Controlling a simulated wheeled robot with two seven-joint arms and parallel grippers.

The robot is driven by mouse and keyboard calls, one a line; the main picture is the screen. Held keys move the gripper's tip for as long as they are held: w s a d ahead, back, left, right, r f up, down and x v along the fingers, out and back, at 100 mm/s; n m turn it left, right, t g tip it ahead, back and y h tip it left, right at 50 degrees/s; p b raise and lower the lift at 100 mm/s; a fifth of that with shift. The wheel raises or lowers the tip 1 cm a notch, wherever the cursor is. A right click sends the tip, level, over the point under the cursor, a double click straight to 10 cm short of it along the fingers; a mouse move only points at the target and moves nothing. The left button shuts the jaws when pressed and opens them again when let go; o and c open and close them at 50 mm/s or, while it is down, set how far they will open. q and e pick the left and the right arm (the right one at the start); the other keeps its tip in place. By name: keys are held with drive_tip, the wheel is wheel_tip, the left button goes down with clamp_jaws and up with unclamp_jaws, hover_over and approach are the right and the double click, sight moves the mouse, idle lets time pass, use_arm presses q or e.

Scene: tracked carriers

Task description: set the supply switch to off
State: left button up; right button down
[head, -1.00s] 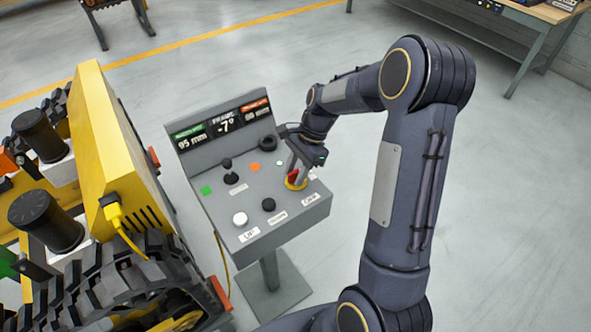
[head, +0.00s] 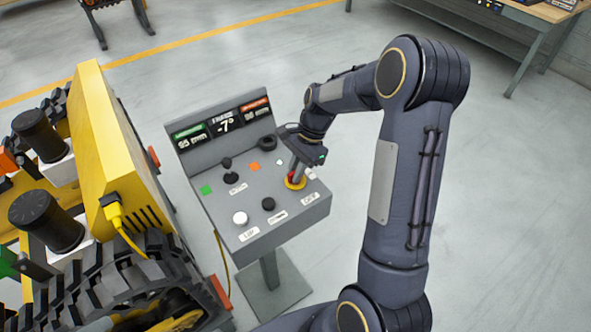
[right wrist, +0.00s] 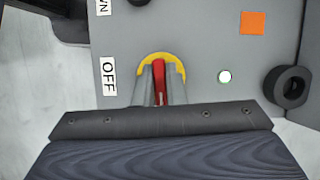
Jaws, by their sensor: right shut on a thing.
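The supply switch is a red handle (right wrist: 162,82) on a yellow round plate (head: 296,183) at the right side of the grey control panel. My right gripper (head: 294,175) is shut on the red handle. In the right wrist view my right gripper (right wrist: 160,92) has a finger on each side of the handle, over the yellow plate (right wrist: 163,58). A white OFF label (right wrist: 108,76) lies to the left of the plate there. The fingers hide much of the handle in the head view. My left gripper is not in view.
The grey panel (head: 250,205) stands on a post and carries several black knobs, a white button (head: 240,218), a black ring (head: 267,142) and a display (head: 222,124). A yellow tracked machine (head: 105,130) stands close on the left. Open floor lies to the right.

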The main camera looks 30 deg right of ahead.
drive_tip(key=n+g, duration=0.1)
drive_tip(key=n, duration=0.3)
drive_tip(key=shift+h+p, duration=0.3)
drive_tip(key=shift+p, duration=0.1)
drive_tip(key=n+g+h, duration=0.1)
drive_tip(key=n, duration=0.3)
drive_tip(key=shift+n+g, duration=0.3)
drive_tip(key=shift+g, duration=0.1)
drive_tip(key=n+h, duration=0.1)
drive_tip(key=n, duration=0.3)
drive_tip(key=shift+g+h, duration=0.4)
drive_tip(key=shift+n+h, duration=0.7)
drive_tip(key=shift+n, duration=1.4)
drive_tip(key=c, duration=1.5)
unclamp_jaws()
